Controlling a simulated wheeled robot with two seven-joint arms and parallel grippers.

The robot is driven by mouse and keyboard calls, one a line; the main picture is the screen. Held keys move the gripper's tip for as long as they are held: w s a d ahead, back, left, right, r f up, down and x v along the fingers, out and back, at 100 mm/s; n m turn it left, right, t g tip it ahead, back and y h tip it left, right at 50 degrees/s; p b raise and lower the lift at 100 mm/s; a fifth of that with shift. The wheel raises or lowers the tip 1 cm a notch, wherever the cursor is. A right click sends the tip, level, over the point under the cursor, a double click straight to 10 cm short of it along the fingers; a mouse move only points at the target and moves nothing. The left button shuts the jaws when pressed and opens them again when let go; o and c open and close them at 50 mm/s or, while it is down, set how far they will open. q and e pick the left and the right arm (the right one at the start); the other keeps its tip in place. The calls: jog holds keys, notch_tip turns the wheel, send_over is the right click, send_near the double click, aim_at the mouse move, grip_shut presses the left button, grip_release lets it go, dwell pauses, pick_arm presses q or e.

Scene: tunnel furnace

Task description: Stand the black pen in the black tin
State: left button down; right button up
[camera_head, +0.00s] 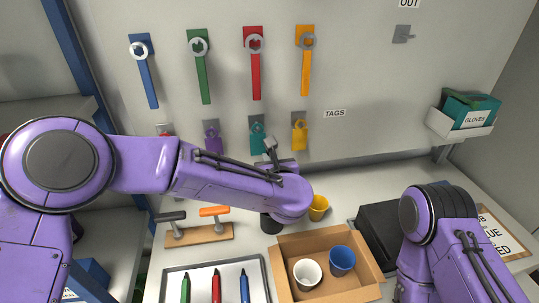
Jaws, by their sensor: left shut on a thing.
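My left gripper (271,148) is at the end of the left arm, above the back of the bench, mostly hidden by my own wrist. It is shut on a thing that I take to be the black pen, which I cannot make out. The black tin (270,224) stands on the bench just below my left wrist, its upper part covered by the arm. I cannot see into its mouth. My right arm comes in at the lower right, and its gripper is out of view.
A tray (165,286) holds green, red and blue pens. A cardboard box (290,246) holds white and blue cups. A yellow cup (318,207) stands close right of my left wrist. A wooden rack (200,235) stands left of the tin, and a black case (380,232) lies right.

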pick_arm(q)
jog(key=shift+s+f+b, duration=0.2)
jog(key=shift+s+f, duration=0.1)
jog(key=shift+f, duration=0.3)
jog(key=shift+s+f+b, duration=0.2)
jog(key=shift+s+f, duration=0.05)
jog(key=shift+f, duration=0.3)
notch_tip(320, 180, down, 6)
jog(key=s+b, duration=0.1)
jog(key=b, duration=0.4)
jog(key=shift+s+d, duration=0.25)
jog(key=shift+s, duration=0.05)
jog(key=shift+r, duration=0.1)
jog(key=c, duration=1.1)
grip_release()
jog(key=shift+s, duration=0.1)
jog(key=b+v, duration=0.3)
jog(key=v, duration=0.7)
jog(key=shift+s+d+r, duration=0.1)
jog(key=shift+s, duration=0.1)
